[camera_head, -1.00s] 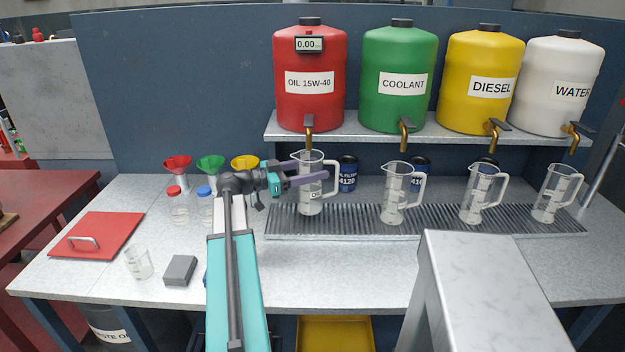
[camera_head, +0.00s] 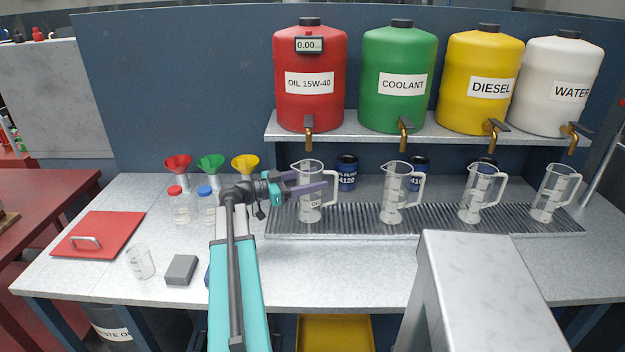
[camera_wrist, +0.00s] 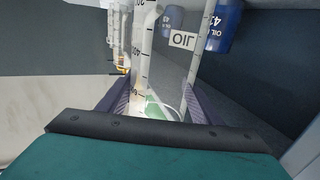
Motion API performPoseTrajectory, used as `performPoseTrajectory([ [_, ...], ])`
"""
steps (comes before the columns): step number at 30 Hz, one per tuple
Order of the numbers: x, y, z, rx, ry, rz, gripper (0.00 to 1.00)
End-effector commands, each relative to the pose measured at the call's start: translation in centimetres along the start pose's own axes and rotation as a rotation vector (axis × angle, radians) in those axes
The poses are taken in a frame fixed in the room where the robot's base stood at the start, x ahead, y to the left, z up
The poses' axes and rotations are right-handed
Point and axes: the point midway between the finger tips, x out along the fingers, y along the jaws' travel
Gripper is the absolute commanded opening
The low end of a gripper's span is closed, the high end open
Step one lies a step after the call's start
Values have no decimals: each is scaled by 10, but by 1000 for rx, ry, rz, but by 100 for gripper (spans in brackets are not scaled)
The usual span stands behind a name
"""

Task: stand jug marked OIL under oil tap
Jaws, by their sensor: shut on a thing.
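The clear jug marked OIL (camera_head: 311,205) is upright over the slatted drip grate (camera_head: 350,221), below the brass oil tap (camera_head: 309,140) of the red OIL 15W-40 tank (camera_head: 310,105). My gripper (camera_head: 322,181) reaches in from the left, and its purple fingers are shut on the jug. In the wrist view the jug's graduated wall (camera_wrist: 143,55) lies between the two fingers (camera_wrist: 158,95). The jug's mouth is a little below the tap. Whether its base touches the grate I cannot tell.
Similar jugs stand on the grate to the right, the nearest under the coolant tap (camera_head: 403,140). A dark blue can (camera_head: 347,175) is close behind the OIL jug. Funnels (camera_head: 211,165) and capped bottles (camera_head: 180,208) are left of it. The front bench is mostly clear.

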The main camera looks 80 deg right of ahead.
Motion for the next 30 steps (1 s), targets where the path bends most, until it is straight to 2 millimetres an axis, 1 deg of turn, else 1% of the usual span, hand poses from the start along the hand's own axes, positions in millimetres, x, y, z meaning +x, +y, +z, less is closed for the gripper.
performPoseTrajectory([
  [7, 0, 0, 3, 0, 1, 0, 23],
  [8, 0, 0, 3, 0, 0, 0, 61],
  [9, 0, 0, 3, 0, 0, 0, 67],
  [11, 0, 0, 2, 0, 0, 0, 78],
  [20, 1, 1, 2, 0, 0, 1, 78],
  [28, 1, 1, -2, -1, 0, 1, 78],
  [30, -8, 0, 1, 0, 0, 0, 78],
])
